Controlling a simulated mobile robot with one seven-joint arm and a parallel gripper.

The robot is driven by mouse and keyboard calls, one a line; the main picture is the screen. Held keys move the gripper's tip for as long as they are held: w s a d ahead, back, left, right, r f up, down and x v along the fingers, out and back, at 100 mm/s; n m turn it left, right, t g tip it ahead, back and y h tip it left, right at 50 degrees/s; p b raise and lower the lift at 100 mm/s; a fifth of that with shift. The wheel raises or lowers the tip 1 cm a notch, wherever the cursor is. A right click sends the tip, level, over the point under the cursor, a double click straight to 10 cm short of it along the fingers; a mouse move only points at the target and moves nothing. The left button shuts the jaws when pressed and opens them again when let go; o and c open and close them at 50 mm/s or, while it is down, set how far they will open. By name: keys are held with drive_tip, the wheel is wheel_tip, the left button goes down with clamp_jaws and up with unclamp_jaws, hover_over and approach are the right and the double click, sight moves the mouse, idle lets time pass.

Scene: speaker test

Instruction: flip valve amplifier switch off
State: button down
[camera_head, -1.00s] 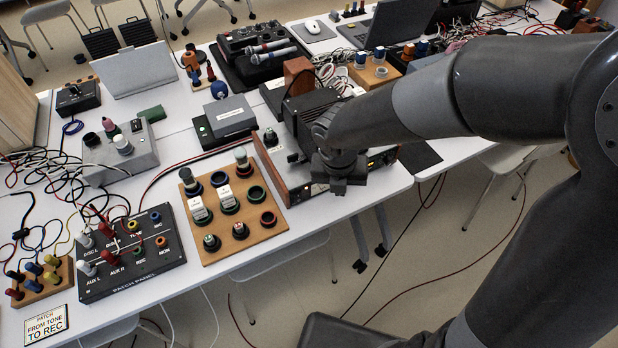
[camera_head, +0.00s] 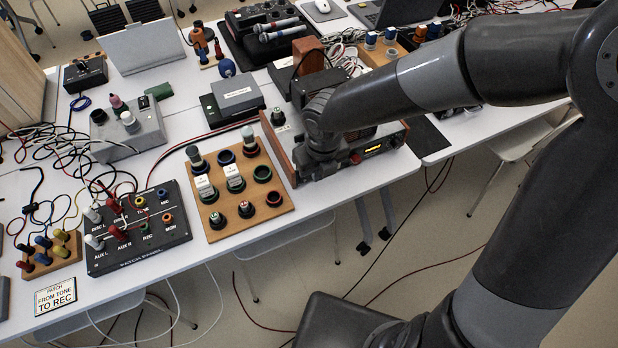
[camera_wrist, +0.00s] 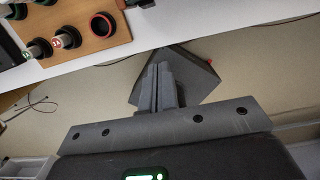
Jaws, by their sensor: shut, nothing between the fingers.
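The valve amplifier (camera_head: 384,142) stands near the table's front edge, a dark unit with a wooden left side panel. Its front shows a small lit orange display, a red knob and a dark knob at the right. I cannot make out its switch; the left part of the front is partly covered by my wrist and gripper. My gripper (camera_head: 320,172) is at the left part of the amplifier's front, and I cannot tell whether it touches. In the wrist view my gripper (camera_wrist: 165,82) has its fingers together with nothing between them; the amplifier is not identifiable there.
A wooden board (camera_head: 222,222) with round sockets and plugs lies left of the amplifier; its corner shows in the wrist view (camera_wrist: 92,42). A patch panel (camera_head: 163,245) with cables is further left. A grey box (camera_head: 238,93) stands behind. Open floor lies in front of the table.

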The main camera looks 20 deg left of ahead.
drive_tip(key=f, duration=0.9)
drive_tip(key=shift+w+a, duration=0.3)
drive_tip(key=shift+a, duration=0.05)
drive_tip(key=shift+w+a+f, duration=0.2)
drive_tip(key=shift+w+a, duration=0.35)
drive_tip(key=shift+w+a+f, duration=0.2)
drive_tip(key=shift+w+a, duration=0.3)
drive_tip(key=shift+w, duration=0.05)
drive_tip(key=shift+w+a, duration=0.35)
drive_tip(key=shift+w, duration=0.05)
drive_tip(key=shift+w+a+f+t+y, duration=0.15)
drive_tip(key=shift+t+y, duration=0.25)
drive_tip(key=shift+r, duration=0.85)
